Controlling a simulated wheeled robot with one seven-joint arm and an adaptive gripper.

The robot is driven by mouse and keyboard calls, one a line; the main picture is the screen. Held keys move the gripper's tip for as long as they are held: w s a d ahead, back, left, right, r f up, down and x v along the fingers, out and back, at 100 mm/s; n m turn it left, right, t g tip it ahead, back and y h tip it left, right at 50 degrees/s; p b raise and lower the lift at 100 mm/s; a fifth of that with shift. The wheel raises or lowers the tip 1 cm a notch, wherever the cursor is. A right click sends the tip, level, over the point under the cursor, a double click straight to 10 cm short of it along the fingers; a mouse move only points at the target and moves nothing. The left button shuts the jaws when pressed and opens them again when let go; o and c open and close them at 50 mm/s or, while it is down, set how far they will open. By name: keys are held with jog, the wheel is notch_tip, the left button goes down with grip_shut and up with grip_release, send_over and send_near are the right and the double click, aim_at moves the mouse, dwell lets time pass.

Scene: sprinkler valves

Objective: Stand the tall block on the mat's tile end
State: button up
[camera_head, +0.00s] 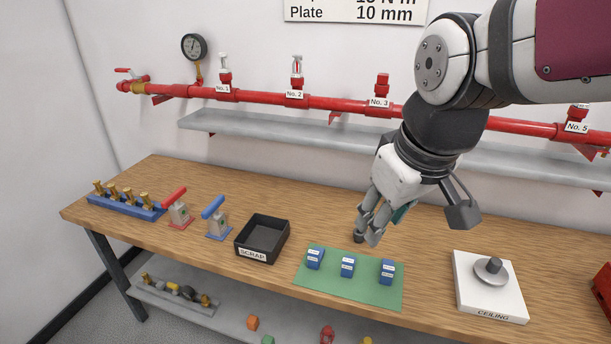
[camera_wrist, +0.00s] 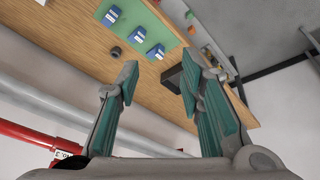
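The green mat (camera_head: 345,292) lies on the wooden bench near its front edge. Several small blue blocks with white labels stand apart in a row on it: a left one (camera_head: 315,257), a middle one (camera_head: 347,267) and a right one (camera_head: 387,271). They look alike in size, so I cannot tell which is the tall block, nor which end is the tile end. My gripper (camera_head: 370,230) hangs above the bench behind the mat. In the wrist view my gripper (camera_wrist: 160,78) has its teal-padded fingers apart with nothing between them. The blocks (camera_wrist: 139,34) show beyond the fingers.
A small dark cylinder (camera_wrist: 116,51) stands behind the mat. A black SCRAP tray (camera_head: 278,246) is left of the mat; a white CEILING plate (camera_head: 510,298) is right. Red and blue lever tools (camera_head: 216,220) stand farther left. A shelf (camera_head: 280,137) and red pipe run behind.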

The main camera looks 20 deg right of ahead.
jog(key=s+a+r+m+t, duration=0.1)
jog(key=s+a+m, duration=0.1)
jog(key=s, duration=0.4)
